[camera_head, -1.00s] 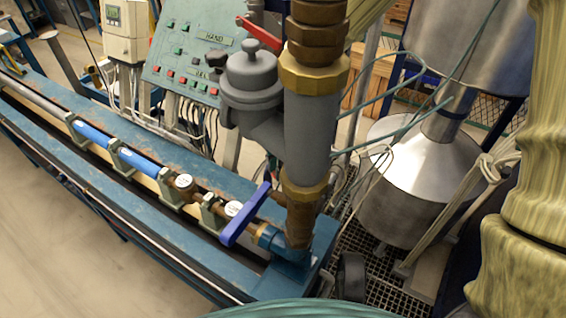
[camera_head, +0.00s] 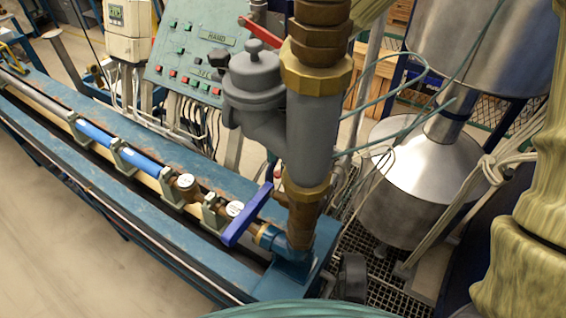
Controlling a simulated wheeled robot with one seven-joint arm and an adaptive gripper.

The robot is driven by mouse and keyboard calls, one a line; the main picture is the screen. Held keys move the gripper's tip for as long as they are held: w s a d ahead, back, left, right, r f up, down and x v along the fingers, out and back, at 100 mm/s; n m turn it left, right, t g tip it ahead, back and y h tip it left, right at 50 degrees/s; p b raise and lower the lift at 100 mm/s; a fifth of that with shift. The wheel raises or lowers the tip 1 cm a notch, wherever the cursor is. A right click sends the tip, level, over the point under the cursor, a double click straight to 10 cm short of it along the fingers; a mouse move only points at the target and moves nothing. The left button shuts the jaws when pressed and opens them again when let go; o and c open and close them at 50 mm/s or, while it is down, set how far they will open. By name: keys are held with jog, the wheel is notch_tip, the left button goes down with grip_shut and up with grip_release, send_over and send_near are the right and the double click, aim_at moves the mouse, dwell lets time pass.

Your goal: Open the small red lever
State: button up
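A red lever (camera_head: 260,32) shows at the top centre of the head view. It slants down to the right, and its right end meets or passes behind the upright pipe with brass fittings (camera_head: 316,75); I cannot tell which. A grey valve body (camera_head: 252,80) sits just below it. A larger blue lever (camera_head: 246,215) is lower down, near the end of the bench. A small reddish bit (camera_head: 277,174) shows beside the pipe above the blue lever, too small to make out. My gripper is not in view.
The blue bench (camera_head: 190,242) runs from upper left to lower centre. A green control panel (camera_head: 195,62) stands behind it. A shiny metal tank (camera_head: 410,185) is at the right, with thin hoses in front. A ribbed yellowish column fills the right edge. Open floor lies lower left.

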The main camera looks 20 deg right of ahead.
notch_tip(320, 180, up, 9)
jog(key=shift+r, duration=0.2)
dwell(0.3)
